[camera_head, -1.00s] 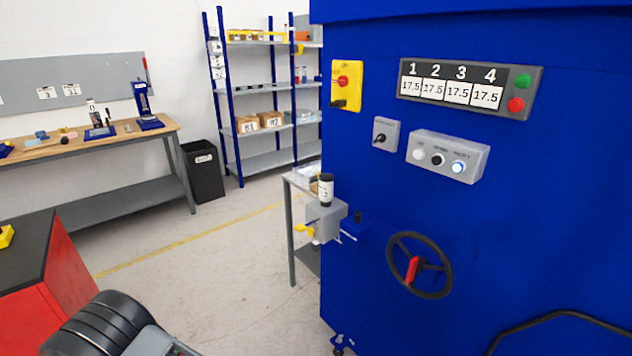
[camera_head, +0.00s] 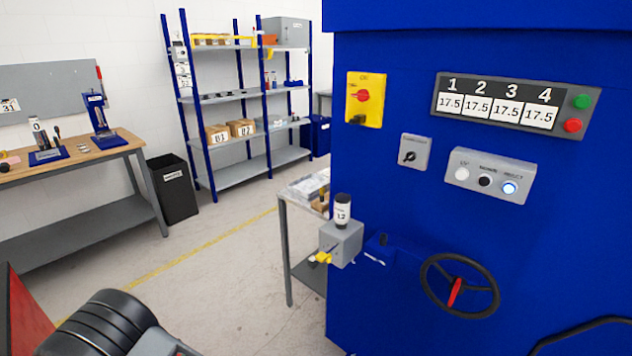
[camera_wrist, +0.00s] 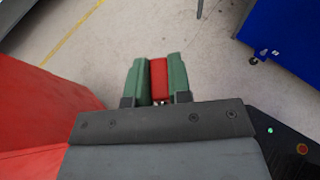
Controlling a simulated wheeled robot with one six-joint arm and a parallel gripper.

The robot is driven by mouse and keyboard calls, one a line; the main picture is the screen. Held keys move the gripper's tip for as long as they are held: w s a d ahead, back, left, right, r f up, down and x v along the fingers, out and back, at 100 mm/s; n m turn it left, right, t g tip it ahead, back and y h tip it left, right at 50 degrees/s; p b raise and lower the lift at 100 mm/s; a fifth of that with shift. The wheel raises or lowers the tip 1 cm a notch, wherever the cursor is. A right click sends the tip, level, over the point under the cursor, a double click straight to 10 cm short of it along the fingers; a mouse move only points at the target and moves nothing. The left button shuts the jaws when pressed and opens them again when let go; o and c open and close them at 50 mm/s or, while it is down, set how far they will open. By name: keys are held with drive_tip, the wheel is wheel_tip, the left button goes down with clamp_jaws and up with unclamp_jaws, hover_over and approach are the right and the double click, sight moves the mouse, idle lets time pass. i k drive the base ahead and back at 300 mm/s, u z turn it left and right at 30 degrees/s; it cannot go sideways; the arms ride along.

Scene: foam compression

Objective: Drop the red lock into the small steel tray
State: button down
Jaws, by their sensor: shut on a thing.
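My gripper (camera_wrist: 158,80) shows in the wrist view with its two green fingers shut on the red lock (camera_wrist: 159,78). The lock is a small red block with a bit of metal at its near end, held above the bare floor. In the head view only a dark rounded part of my arm shows at the bottom left; the fingers and the lock are out of that view. I cannot make out the small steel tray for certain in either view.
A blue machine (camera_head: 400,240) with a handwheel (camera_head: 459,286) fills the right. A small side table (camera_head: 285,200) stands against it. Behind are a shelf rack (camera_head: 232,92), a black bin (camera_head: 173,190) and a workbench (camera_head: 85,160). A red cabinet (camera_head: 22,320) is at lower left. Open floor lies between.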

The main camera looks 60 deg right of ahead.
sight(309, 184)
drive_tip(key=z, duration=0.7)
drive_tip(key=i, duration=1.95)
drive_tip(key=z, duration=0.55)
